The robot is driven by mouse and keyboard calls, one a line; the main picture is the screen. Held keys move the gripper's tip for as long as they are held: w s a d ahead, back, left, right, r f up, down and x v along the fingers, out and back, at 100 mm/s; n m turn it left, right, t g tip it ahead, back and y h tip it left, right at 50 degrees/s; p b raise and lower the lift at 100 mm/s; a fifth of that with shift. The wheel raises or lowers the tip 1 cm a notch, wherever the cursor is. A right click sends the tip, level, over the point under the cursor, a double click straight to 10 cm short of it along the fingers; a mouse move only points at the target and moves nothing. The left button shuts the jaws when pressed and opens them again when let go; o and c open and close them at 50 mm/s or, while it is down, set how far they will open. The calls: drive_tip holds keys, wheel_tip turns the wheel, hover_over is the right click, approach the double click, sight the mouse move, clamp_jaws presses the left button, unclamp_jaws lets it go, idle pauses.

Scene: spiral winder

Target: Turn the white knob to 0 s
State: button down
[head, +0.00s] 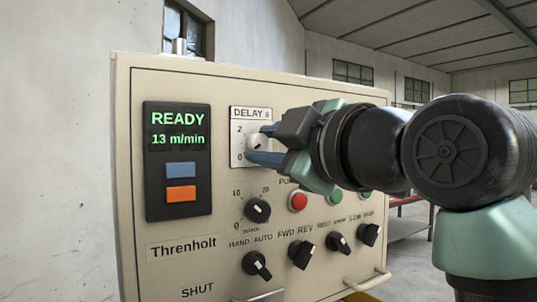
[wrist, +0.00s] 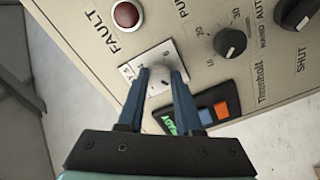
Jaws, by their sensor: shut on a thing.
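The white knob (head: 256,142) sits on a small white plate marked DELAY s (head: 251,113) on the beige panel. The numbers 2 and 0 show at the plate's left side, with 0 at lower left. My gripper (head: 259,145) reaches in from the right, its two blue fingers closed on the knob from above and below. In the wrist view the knob (wrist: 159,84) is between the fingertips of my gripper (wrist: 160,77). The fingers cover part of the dial, and I cannot tell where the knob's pointer stands.
A dark display (head: 178,130) reads READY and 13 m/min, with a blue button (head: 180,170) and an orange button (head: 181,194) below. A black m/min knob (head: 257,210), a red button (head: 298,201) and several black selector switches (head: 257,264) sit close below my gripper.

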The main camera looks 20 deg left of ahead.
drive_tip(key=shift+n+b, duration=0.35)
drive_tip(key=shift+n, duration=1.15)
drive_tip(key=c, duration=0.6)
unclamp_jaws()
drive_tip(key=b+v, duration=0.4)
drive_tip(key=v, duration=0.9)
